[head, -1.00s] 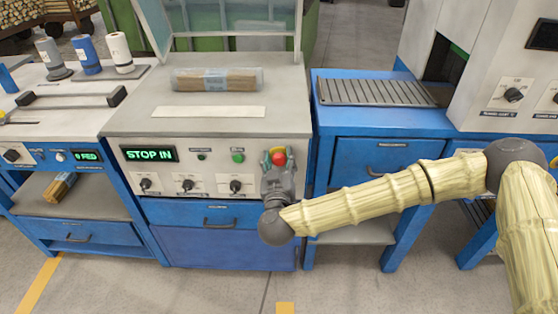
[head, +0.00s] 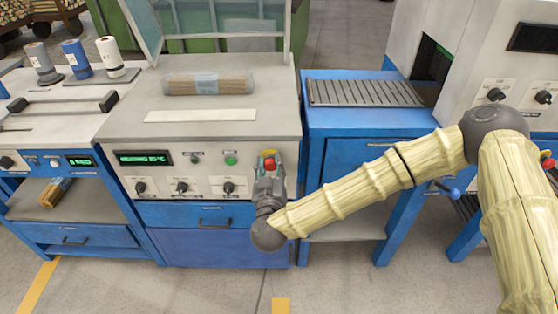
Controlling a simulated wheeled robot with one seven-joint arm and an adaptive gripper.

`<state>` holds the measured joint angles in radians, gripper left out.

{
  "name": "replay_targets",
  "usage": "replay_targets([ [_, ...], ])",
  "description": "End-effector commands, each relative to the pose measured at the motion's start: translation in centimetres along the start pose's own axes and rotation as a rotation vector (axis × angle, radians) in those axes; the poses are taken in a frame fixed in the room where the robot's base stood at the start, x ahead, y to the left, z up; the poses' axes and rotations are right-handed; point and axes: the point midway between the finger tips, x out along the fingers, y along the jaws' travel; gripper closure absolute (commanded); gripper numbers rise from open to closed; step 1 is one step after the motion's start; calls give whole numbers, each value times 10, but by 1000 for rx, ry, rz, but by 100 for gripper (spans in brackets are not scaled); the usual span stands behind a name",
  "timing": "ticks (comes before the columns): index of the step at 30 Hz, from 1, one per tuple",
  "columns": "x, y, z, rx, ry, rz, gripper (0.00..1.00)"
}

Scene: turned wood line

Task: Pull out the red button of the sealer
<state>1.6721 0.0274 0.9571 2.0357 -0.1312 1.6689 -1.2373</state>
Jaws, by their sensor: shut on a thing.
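The sealer (head: 190,172) is a cream cabinet with a sloped control panel. Its red button (head: 269,161) is at the right end of the panel, with a bit of yellow showing above it. My gripper (head: 268,167) is at the panel from below, shut on the red button; its fingers hide part of the button. The sealer's display (head: 144,158) shows green text that seems to end in "20°C". A green button (head: 231,160) is left of the red one, above a row of black knobs (head: 182,188).
A wrapped bundle of sticks (head: 208,83) lies on the sealer top under its raised lid (head: 222,18). A blue table with a slatted top (head: 365,92) stands to the right. A bench with rolls (head: 75,57) is at the left.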

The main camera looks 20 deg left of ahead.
Motion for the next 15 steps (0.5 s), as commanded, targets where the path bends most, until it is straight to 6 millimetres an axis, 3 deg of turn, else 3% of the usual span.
replay_targets([
  [3,-4,-10,-4,-2,6,-18,100],
  [15,-6,-11,-2,-2,4,-20,100],
])
